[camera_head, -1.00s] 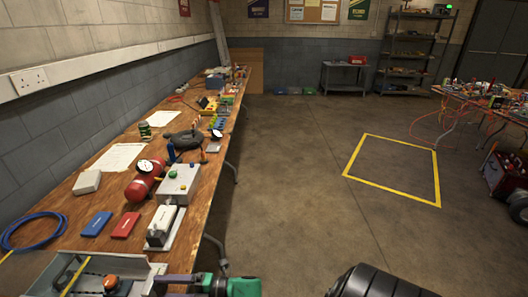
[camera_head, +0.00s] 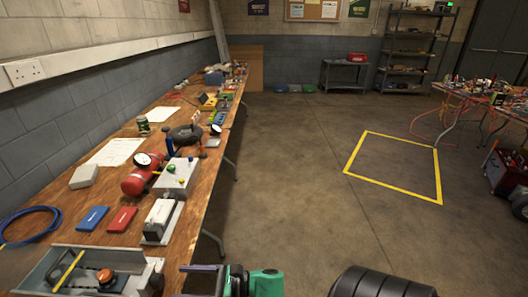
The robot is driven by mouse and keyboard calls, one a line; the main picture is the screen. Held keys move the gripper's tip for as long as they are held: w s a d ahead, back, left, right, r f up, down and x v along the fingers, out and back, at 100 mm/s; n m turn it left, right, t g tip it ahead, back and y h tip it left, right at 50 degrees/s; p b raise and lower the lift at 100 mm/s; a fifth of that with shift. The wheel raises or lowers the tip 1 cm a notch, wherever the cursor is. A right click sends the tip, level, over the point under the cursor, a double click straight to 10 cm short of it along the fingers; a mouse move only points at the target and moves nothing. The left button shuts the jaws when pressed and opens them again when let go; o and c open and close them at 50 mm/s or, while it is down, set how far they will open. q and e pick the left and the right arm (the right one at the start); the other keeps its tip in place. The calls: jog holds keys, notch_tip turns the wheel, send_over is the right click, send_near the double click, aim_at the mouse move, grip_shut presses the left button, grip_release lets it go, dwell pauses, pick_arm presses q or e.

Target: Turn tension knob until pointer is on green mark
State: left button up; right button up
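A grey open-topped metal unit (camera_head: 32,278) lies at the near end of the workbench, at the bottom left. The pointer and a green mark are too small to make out. My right gripper is not in view.
On the wooden bench (camera_head: 60,225) lie a blue pad (camera_head: 88,218), a red pad (camera_head: 122,219), a white device (camera_head: 160,220), a blue cable coil (camera_head: 30,224) and a red cylinder with gauge (camera_head: 143,180). The floor right of the bench is clear around a yellow square (camera_head: 398,198).

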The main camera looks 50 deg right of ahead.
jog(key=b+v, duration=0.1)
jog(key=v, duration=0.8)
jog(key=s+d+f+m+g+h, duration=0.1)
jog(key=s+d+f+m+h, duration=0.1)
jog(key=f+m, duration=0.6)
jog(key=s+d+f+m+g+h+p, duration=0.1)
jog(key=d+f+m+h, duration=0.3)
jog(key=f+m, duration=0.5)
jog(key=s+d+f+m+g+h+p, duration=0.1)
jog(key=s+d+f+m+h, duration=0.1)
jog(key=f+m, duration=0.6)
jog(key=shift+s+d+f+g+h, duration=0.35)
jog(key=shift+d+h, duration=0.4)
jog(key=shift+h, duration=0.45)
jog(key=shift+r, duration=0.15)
